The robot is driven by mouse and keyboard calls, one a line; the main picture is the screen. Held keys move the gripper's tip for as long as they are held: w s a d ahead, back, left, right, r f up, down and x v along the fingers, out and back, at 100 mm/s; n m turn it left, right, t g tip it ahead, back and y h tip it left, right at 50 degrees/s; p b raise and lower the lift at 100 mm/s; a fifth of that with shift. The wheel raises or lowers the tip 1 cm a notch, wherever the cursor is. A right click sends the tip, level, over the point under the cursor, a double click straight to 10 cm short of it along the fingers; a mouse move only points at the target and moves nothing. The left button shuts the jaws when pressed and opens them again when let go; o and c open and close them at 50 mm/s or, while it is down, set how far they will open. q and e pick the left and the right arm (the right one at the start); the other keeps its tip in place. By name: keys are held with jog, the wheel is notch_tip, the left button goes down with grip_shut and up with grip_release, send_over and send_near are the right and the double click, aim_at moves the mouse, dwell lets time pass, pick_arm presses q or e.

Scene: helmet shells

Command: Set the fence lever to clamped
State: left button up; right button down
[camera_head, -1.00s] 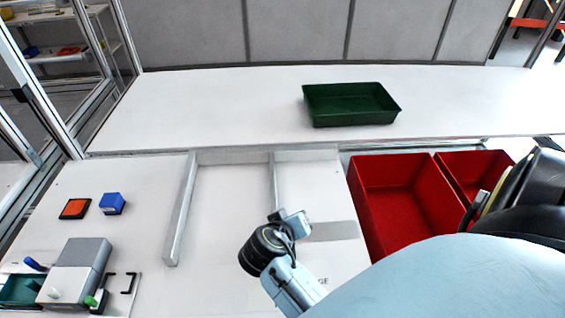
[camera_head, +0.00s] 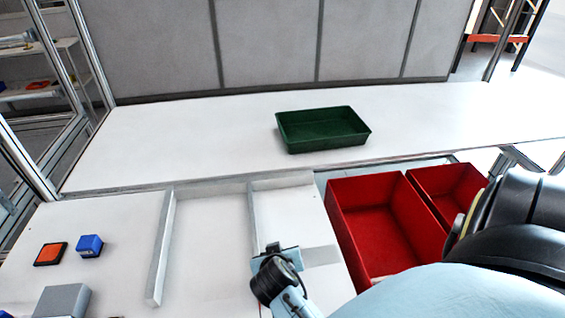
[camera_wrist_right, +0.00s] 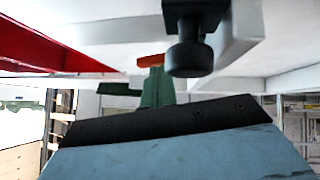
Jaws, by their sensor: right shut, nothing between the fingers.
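The fence appears as pale rails on the white table, a left rail (camera_head: 160,250) and a right rail (camera_head: 251,218). My right gripper (camera_head: 277,252) is over the lower part of the right rail, seen from above behind its black round wrist part. It is shut and empty. I cannot make out the fence lever in the head view; my wrist may hide it. The right wrist view shows a black block with a round knob (camera_wrist_right: 190,57) beside a pale rail (camera_wrist_right: 242,35), and a green upright piece (camera_wrist_right: 156,90) with an orange top. I cannot tell whether either is the lever. My left gripper is out of view.
Red bins (camera_head: 338,215) stand right of the fence. A green tray (camera_head: 322,147) sits on the back table. An orange-topped pad (camera_head: 50,254), a blue block (camera_head: 90,246) and a grey box (camera_head: 62,299) lie at left. The table between the rails is clear.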

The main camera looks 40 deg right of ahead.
jog(key=shift+w+a+f, duration=0.1)
jog(key=shift+a, duration=0.1)
jog(key=v, duration=0.7)
jog(key=shift+a+p, duration=0.15)
jog(key=shift+p, duration=0.15)
dwell(0.5)
